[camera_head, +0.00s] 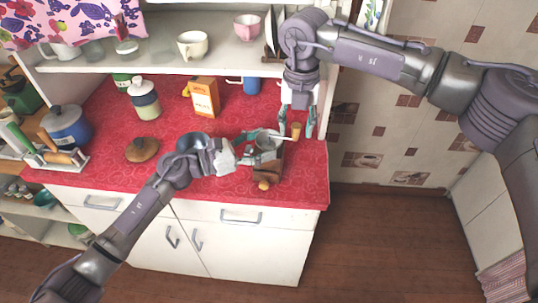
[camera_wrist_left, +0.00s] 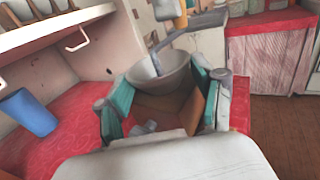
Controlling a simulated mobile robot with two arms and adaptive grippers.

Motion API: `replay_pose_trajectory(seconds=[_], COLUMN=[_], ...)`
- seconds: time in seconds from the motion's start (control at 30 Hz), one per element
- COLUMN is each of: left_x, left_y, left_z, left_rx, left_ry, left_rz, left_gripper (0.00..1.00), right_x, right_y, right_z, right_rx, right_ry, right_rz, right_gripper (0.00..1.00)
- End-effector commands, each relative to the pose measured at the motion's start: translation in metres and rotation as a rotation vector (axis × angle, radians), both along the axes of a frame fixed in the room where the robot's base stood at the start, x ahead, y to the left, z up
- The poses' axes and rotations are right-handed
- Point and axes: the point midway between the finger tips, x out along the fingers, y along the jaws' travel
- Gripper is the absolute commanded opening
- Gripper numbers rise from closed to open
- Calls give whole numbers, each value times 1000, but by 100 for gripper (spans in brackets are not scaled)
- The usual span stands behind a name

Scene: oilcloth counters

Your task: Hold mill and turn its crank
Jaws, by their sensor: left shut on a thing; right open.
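The mill has a brown wooden body (camera_head: 268,172) with a small knob low at its front, and a grey metal bowl (camera_head: 268,143) on top. It stands near the counter's front right edge. Its crank reaches right to an upright yellow-wooden handle (camera_head: 296,130). My left gripper (camera_head: 262,149) is shut around the mill from the left. In the left wrist view, the fingers (camera_wrist_left: 165,108) flank the brown body below the grey bowl (camera_wrist_left: 160,75). My right gripper (camera_head: 297,124) points down, open, with its fingers on both sides of the crank handle; contact is unclear.
A brown wooden lid (camera_head: 142,149) and a dark bowl (camera_head: 192,142) lie left on the red counter (camera_head: 105,175). A jar (camera_head: 145,100), an orange carton (camera_head: 204,97) and a blue mug (camera_head: 250,86) stand behind. The shelf (camera_head: 160,63) overhangs the back.

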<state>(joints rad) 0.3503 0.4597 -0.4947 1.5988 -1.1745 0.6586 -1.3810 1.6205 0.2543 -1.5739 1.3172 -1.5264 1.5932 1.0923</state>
Motion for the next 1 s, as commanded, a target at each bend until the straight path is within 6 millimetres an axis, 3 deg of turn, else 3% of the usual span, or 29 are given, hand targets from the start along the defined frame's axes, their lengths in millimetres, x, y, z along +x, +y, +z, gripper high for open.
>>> replay_pose_trajectory(seconds=[0.63,1.0], left_x=[0,0], left_y=[0,0], left_z=[0,0], left_rx=[0,0], left_ry=[-1,-1], left_rz=[1,1], left_gripper=[8,8], right_x=[0,0], right_y=[1,0], right_z=[62,70], right_rx=[2,1], right_ry=[-3,0], right_rz=[0,1], right_gripper=[46,46])
